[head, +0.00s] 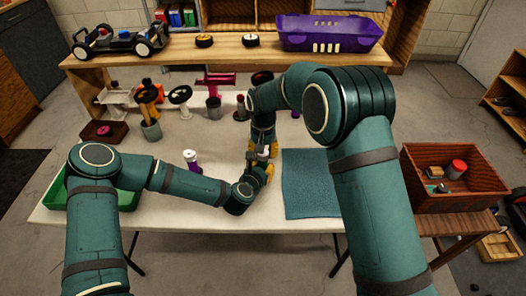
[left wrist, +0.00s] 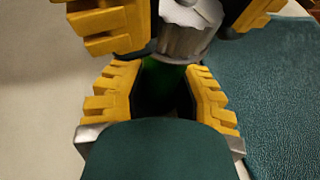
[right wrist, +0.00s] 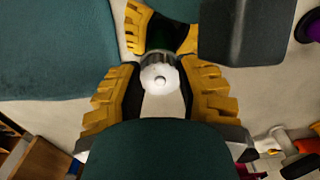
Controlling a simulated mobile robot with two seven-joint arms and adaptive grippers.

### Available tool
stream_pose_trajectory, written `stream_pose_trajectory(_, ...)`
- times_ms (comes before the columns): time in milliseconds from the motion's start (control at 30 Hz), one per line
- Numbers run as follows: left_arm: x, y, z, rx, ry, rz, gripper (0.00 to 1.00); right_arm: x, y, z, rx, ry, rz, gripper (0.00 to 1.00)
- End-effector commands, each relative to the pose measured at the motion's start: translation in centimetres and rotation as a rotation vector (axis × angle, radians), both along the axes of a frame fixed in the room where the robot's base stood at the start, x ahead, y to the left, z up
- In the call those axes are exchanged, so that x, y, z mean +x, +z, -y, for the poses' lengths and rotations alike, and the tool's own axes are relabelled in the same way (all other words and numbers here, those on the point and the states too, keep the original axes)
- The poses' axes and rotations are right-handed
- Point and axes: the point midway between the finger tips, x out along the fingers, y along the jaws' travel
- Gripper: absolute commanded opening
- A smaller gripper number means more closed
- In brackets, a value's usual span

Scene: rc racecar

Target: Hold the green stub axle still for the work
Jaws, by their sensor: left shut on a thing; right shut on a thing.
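The green stub axle (left wrist: 158,82) shows between the fingers of my left gripper (left wrist: 160,72), which is shut on it. Its dark green side also shows at the top of the right wrist view (right wrist: 184,38). My right gripper (right wrist: 163,76) is shut on a silver-grey round part with a pale end face (right wrist: 160,79). This part lines up with the axle and appears to meet it; the contact is partly hidden. In the head view both grippers meet above the white table (head: 225,218), left of the blue mat. Fingers and arms hide much of both parts there.
The blue mat (head: 306,185) lies right of the grippers. A purple-and-white bottle (head: 191,160) stands to their left, near a green tray (head: 125,200). Cups and parts crowd the table's back. A shelf holds a car chassis (head: 118,42) and a purple bin (head: 328,32). A wooden box (head: 440,203) stands right.

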Motion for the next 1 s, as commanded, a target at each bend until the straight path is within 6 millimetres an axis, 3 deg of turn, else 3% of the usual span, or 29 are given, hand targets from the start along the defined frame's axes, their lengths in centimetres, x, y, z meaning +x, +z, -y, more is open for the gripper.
stream_pose_trajectory(1000,0.01,-0.02,-0.03,0.0,0.001,0.0,0.0,-0.06,-0.13,0.08,-0.002,-0.964,-0.001,0.0)
